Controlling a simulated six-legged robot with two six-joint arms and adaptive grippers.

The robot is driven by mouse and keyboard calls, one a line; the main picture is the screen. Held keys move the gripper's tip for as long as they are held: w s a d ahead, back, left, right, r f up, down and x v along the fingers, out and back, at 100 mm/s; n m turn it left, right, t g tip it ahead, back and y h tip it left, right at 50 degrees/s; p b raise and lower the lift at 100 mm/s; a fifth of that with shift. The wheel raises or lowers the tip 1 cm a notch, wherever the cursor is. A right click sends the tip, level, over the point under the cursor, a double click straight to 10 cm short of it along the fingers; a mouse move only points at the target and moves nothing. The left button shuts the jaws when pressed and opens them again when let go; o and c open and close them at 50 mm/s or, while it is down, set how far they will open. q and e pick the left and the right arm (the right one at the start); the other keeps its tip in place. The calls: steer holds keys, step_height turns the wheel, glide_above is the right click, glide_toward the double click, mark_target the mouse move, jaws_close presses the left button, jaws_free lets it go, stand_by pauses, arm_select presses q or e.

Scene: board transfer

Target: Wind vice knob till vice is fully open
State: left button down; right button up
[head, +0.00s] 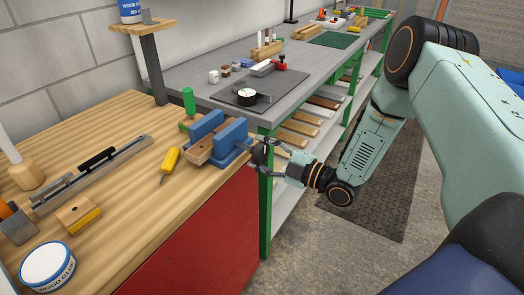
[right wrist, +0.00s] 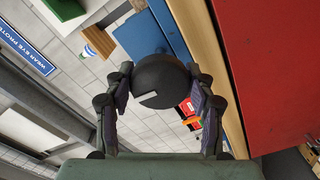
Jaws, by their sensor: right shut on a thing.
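The blue vice (head: 220,137) sits at the right front corner of the wooden workbench, with wooden pieces at its jaws. Its blue body also shows in the right wrist view (right wrist: 135,38). The dark round vice knob (head: 258,153) faces the aisle. In the right wrist view the knob (right wrist: 162,80) lies between the two fingers of my right gripper (right wrist: 163,85), which is shut on it. A pale mark shows on the knob's face. In the head view my right gripper (head: 268,156) reaches the knob from the right. My left gripper is not in view.
The wooden workbench (head: 115,115) holds a yellow-handled tool (head: 169,162), a metal plane-like tool (head: 95,170), a wood glue tub (head: 47,267) and a green-topped item (head: 189,101). A grey bench (head: 200,80) with green legs stands behind. The aisle floor around my arm is open.

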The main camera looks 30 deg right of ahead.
steer(key=shift+n, duration=0.4)
steer(key=o, duration=1.2)
steer(key=shift+c, duration=0.2)
steer(key=v, duration=1.2)
steer(key=shift+w, duration=0.15)
